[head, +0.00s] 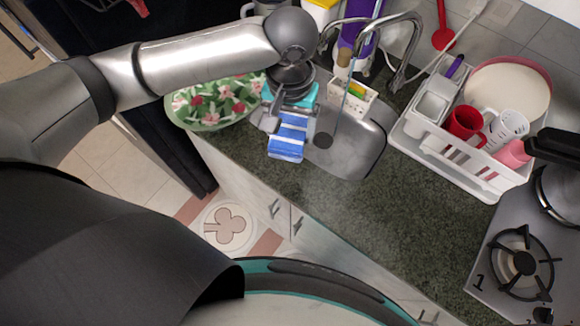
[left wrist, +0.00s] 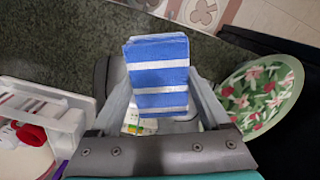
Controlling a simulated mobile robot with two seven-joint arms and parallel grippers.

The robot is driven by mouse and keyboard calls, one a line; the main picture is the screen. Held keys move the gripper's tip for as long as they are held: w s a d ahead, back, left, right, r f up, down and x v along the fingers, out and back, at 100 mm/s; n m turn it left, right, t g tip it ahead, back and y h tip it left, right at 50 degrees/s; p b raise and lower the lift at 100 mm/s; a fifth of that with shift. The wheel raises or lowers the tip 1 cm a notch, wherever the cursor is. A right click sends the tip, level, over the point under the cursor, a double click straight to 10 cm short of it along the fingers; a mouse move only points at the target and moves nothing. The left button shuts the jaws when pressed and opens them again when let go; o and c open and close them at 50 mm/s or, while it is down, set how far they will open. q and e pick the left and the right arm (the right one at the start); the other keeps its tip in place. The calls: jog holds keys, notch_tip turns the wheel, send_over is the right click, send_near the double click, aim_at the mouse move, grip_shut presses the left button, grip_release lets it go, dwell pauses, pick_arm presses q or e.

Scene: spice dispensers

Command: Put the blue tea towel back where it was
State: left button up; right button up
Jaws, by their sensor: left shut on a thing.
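The blue tea towel (head: 287,140) has white stripes and is folded into a small block. My left gripper (head: 291,118) is shut on it and holds it over the left side of the sink, near the counter's front edge. In the left wrist view the towel (left wrist: 158,75) sits between the two fingers of the gripper (left wrist: 162,92). The gripper hides part of the sink behind it. My right gripper is not in view.
A metal sink (head: 352,150) with a tap (head: 400,50) is beside the towel. A floral tray (head: 213,105) lies left. A white dish rack (head: 455,160) with a red mug (head: 467,124) stands right, then a stove (head: 520,262). The dark counter (head: 400,215) between is clear.

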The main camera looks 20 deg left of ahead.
pick_arm(q)
jog(key=b, duration=0.1)
send_over(290, 175)
notch_tip(290, 175, down, 14)
jog(key=shift+s+f, duration=0.1)
jog(key=shift+f, duration=0.05)
jog(key=shift+f+b, duration=0.5)
jog(key=shift+f, duration=1.35)
jog(key=shift+f, duration=0.1)
jog(key=o, duration=1.2)
jog(key=shift+c, duration=0.2)
notch_tip(290, 175, up, 12)
jog(key=p, duration=0.1)
